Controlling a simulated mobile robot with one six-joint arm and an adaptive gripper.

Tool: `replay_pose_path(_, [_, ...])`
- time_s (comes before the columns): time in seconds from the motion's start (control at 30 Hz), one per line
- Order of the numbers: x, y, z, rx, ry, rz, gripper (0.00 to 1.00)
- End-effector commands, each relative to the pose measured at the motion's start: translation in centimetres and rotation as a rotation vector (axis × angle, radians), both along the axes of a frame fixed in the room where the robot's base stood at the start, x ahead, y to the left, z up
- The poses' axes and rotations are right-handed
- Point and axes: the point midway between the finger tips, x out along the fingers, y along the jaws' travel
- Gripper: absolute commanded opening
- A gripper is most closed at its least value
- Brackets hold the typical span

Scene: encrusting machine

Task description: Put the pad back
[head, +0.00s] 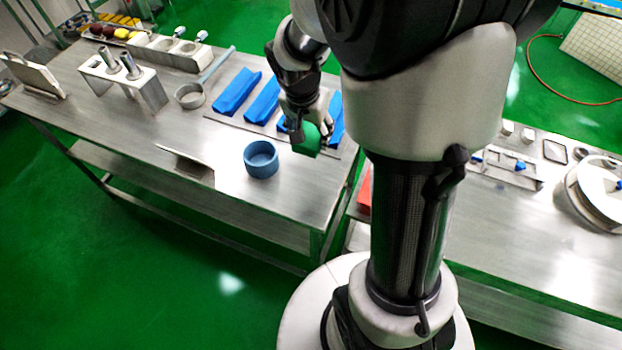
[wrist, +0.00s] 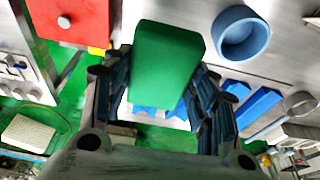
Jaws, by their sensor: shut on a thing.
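A green pad (wrist: 164,65) is between the two fingers of my gripper (wrist: 155,95) in the wrist view, and the fingers are shut on it. In the head view the green pad (head: 306,141) hangs from my gripper (head: 308,122) over the right end of the steel table (head: 215,140). It is just right of a blue round cup (head: 261,160). I cannot tell how high it is above the table.
A metal ring strainer (head: 190,96) with a blue handle and a steel rack (head: 122,80) stand farther left. A bent metal sheet (head: 187,163) is at the front edge. A second steel table (head: 540,220) holds a round white machine part. A red box (wrist: 72,18) shows in the wrist view.

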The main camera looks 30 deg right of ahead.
Motion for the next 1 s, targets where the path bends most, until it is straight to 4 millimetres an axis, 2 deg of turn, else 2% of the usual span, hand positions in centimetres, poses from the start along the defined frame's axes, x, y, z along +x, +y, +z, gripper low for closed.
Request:
replay_pose_path(0.03, [-0.2, 0.0, -1.7, 0.001, 0.008, 0.002, 0.23])
replay_pose_path(0.1, [-0.2, 0.1, -3.7, 0.002, 0.010, 0.000, 0.23])
replay_pose_path(0.4, [-0.2, 0.1, -11.7, 0.004, 0.008, 0.001, 0.23])
replay_pose_path(0.5, [-0.2, 0.1, -13.4, 0.004, 0.007, 0.000, 0.23])
replay_pose_path(0.7, [-0.2, 0.0, -14.9, 0.002, 0.006, 0.000, 0.23])
replay_pose_path(0.97, [-0.2, 0.1, -18.7, 0.003, 0.006, -0.001, 0.23])
replay_pose_path(1.0, [-0.2, 0.1, -18.9, 0.003, 0.005, 0.000, 0.19])
